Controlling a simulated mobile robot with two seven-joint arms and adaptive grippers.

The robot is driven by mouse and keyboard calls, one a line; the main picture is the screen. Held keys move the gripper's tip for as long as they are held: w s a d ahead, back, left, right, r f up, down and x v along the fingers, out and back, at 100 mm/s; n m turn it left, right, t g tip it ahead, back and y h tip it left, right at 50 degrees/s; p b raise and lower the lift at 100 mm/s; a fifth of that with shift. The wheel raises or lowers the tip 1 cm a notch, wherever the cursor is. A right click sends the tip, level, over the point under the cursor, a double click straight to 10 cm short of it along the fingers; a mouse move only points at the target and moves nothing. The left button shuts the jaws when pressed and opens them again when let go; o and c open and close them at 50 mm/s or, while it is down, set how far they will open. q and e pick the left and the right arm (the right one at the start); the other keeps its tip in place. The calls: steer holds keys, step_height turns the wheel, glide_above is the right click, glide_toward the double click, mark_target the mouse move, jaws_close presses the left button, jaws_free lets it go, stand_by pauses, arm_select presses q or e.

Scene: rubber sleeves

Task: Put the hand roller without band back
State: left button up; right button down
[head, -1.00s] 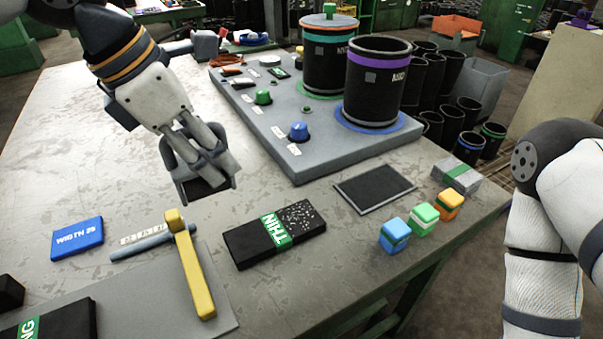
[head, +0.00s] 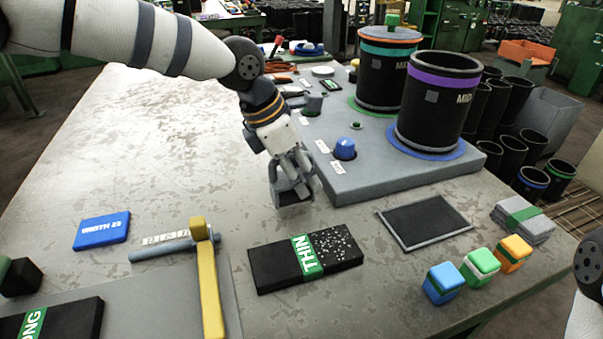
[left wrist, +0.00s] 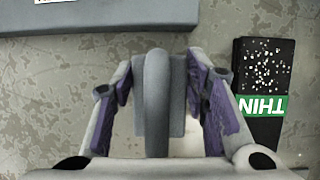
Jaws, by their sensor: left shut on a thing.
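My left gripper (head: 290,178) is above the bare table, in front of the grey platform and behind the black THIN block. It is shut on a grey hand roller (head: 296,195), seen as a dark grey piece below the fingers. In the left wrist view the roller (left wrist: 153,100) is a grey body with a rounded bar along its middle, between the two purple-padded fingers (left wrist: 165,100). I see no coloured band on it, but the fingers hide part of it. Only a piece of my right arm shows at the right edge; its gripper is out of view.
The grey platform (head: 400,180) carries two black drums and a blue knob (head: 344,148). The THIN block (head: 275,267), an empty dark mat (head: 425,222), a yellow bar (head: 209,290), a blue WIDTH block (head: 102,231) and small coloured cubes lie in front. The table's left half is clear.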

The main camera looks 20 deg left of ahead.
arm_select(q)
steer(key=shift+f, duration=0.1)
steer(key=shift+f, duration=0.1)
steer(key=shift+f, duration=0.1)
steer(key=o, duration=1.3)
steer(key=shift+o, duration=0.2)
steer(key=p+v, duration=0.1)
steer(key=v, duration=1)
steer(key=shift+s+r, duration=0.1)
steer(key=shift+r, duration=0.15)
steer(key=shift+s+a+r, duration=0.1)
steer(key=shift+a+r, duration=0.05)
steer(key=shift+r, duration=0.25)
